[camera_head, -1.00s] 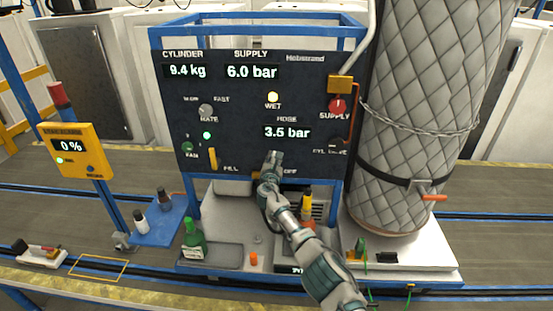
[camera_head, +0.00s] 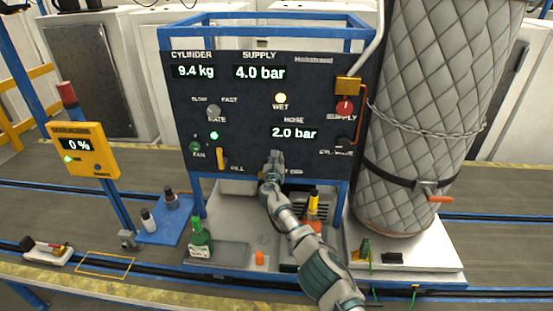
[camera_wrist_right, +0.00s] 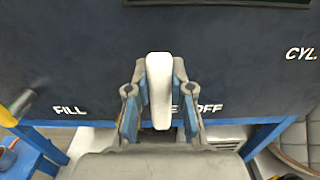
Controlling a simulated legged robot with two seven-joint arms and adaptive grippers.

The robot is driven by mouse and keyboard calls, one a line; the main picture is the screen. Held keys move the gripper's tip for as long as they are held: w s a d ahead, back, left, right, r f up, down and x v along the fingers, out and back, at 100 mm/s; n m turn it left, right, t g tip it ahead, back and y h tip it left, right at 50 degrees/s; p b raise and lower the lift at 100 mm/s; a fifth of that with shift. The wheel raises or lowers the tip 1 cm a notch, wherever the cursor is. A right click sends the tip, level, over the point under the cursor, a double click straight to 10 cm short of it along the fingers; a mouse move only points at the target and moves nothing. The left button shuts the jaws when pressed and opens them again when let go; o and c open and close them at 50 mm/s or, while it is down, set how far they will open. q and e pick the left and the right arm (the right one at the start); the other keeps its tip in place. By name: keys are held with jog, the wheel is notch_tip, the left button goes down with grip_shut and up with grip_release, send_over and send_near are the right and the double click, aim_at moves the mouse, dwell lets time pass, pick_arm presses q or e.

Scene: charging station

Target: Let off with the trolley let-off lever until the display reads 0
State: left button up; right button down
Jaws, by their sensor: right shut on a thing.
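The dark trolley panel (camera_head: 235,105) faces me with several displays. The supply display (camera_head: 260,73) reads 4.0 bar, the hose display (camera_head: 295,133) 2.0 bar and the cylinder display (camera_head: 192,71) 9.4 kg. My right gripper (camera_head: 275,158) is at the panel's lower edge, beside the partly covered OFF label. In the right wrist view, my right gripper (camera_wrist_right: 155,95) is shut on a pale upright lever (camera_wrist_right: 159,88) between its blue-lined fingers. The gripper hides this lever in the head view. My left gripper is not in view.
A yellow fill lever (camera_head: 221,159) is left of my gripper. A quilted cylinder (camera_head: 425,110) stands right, with a chain and strap. A yellow leak-alarm box (camera_head: 83,148) reads 0 %.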

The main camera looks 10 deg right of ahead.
jog(key=c, duration=1)
grip_release()
jog(key=shift+w, duration=0.1)
jog(key=shift+w+a+f, duration=0.1)
jog(key=shift+w, duration=0.05)
jog(key=shift+a, duration=0.15)
jog(key=v, duration=0.7)
